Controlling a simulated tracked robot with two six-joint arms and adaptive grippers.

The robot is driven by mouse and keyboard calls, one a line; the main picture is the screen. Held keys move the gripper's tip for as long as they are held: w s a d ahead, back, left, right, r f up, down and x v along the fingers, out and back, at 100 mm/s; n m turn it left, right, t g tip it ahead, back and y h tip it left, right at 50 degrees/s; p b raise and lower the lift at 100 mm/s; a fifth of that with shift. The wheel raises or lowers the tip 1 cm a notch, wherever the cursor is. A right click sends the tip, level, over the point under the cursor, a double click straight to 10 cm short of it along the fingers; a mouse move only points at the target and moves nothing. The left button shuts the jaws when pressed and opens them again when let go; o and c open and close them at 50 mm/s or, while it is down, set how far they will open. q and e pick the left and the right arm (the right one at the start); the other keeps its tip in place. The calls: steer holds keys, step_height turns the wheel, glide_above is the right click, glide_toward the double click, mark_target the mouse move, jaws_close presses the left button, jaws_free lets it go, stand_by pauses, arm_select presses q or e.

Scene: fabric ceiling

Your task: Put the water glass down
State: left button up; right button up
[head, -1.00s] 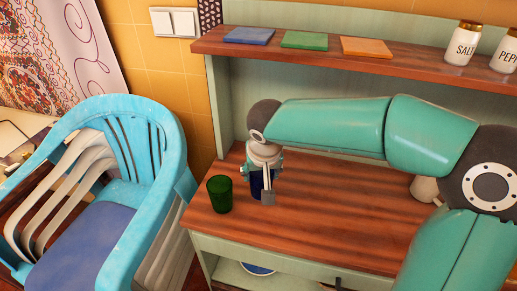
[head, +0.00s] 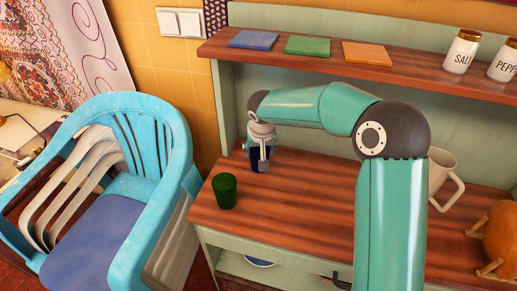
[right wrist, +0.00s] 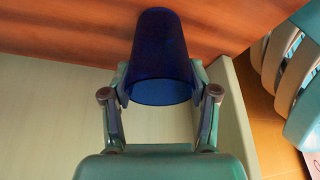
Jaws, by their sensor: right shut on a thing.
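My right gripper (head: 260,157) is shut on a dark blue glass (head: 260,163), which I hold upright over the back left part of the wooden counter (head: 310,205). In the right wrist view, the blue glass (right wrist: 160,55) sits between the two fingers of the gripper (right wrist: 160,93). The fingers touch its sides. I cannot tell whether its base touches the wood. A green glass (head: 224,190) stands at the counter's front left edge, apart from my gripper. My left gripper is out of view.
A shelf above carries blue (head: 254,39), green (head: 307,46) and orange (head: 367,53) coasters and salt (head: 461,52) and pepper (head: 504,62) jars. A pale mug (head: 440,175) and an orange object (head: 502,240) stand right. A chair (head: 170,130) is left. The counter's middle is clear.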

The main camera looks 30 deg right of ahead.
steer(key=o, duration=1.2)
steer(key=shift+r, duration=0.15)
steer(key=v, duration=1.1)
steer(key=shift+s+a+r, duration=0.1)
steer(key=shift+s+r, duration=0.1)
steer(key=shift+r, duration=0.15)
